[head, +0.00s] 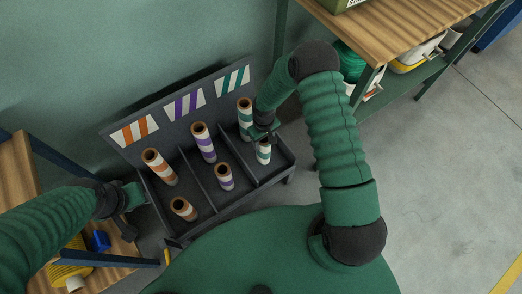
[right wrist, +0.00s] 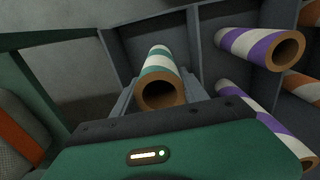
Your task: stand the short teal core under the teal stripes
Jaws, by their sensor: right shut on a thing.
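The short teal core (head: 264,154), a white tube with teal bands and a brown open end, is upright in the front of the rack's right compartment. My right gripper (head: 262,134) is shut on it; the right wrist view shows the core (right wrist: 160,65) between the fingers. Whether its base rests on the compartment floor is hard to tell. The teal-striped panel (head: 233,79) is on the rack's back board, above this compartment. A taller teal core (head: 245,116) stands behind. My left gripper (head: 133,196) is beside the rack's left side; its fingers are unclear.
The dark rack (head: 222,201) has three compartments. Orange cores (head: 160,168) stand in the left one and purple cores (head: 203,143) in the middle one. A wooden shelf unit (head: 405,38) is at upper right, and a wooden bench (head: 20,180) at left. Open floor (head: 440,190) lies right.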

